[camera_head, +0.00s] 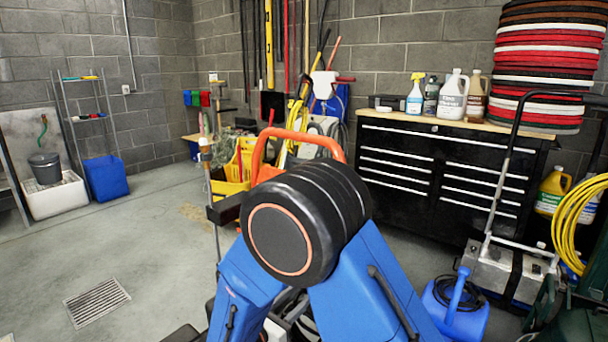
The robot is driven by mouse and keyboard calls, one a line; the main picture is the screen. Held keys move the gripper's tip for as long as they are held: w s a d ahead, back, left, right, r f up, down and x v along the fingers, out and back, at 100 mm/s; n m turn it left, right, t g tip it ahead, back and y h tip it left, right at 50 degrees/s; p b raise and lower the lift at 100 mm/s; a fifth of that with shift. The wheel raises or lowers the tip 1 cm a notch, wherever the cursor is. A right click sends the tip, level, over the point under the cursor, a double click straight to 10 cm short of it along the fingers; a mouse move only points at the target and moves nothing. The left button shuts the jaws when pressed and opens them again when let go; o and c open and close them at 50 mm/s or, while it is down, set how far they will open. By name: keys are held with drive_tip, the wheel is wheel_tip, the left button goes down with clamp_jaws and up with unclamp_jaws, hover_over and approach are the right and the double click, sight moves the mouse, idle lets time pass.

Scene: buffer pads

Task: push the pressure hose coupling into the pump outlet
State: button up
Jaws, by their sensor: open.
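I cannot make out the pressure hose coupling or the pump outlet in the head view. My own blue arm links and their large black joint fill the lower middle and hide what lies behind them. An orange tubular handle (300,135) rises behind the joint; what it belongs to is hidden. A wheeled metal unit (510,271) with a tall handle stands at the right; I cannot tell whether it is the pump. A coiled yellow hose (567,226) hangs at the right edge, with no coupling to be seen on it. My gripper is out of view.
A black drawer cabinet (430,165) with bottles and stacked round pads (545,70) stands at the back right. A blue container (455,312) sits at lower right. A yellow mop bucket (232,172) stands behind my arm. Floor around the drain grate (96,302) is clear.

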drive_tip(key=shift+x, duration=1.95)
clamp_jaws()
drive_tip(key=shift+v, duration=3)
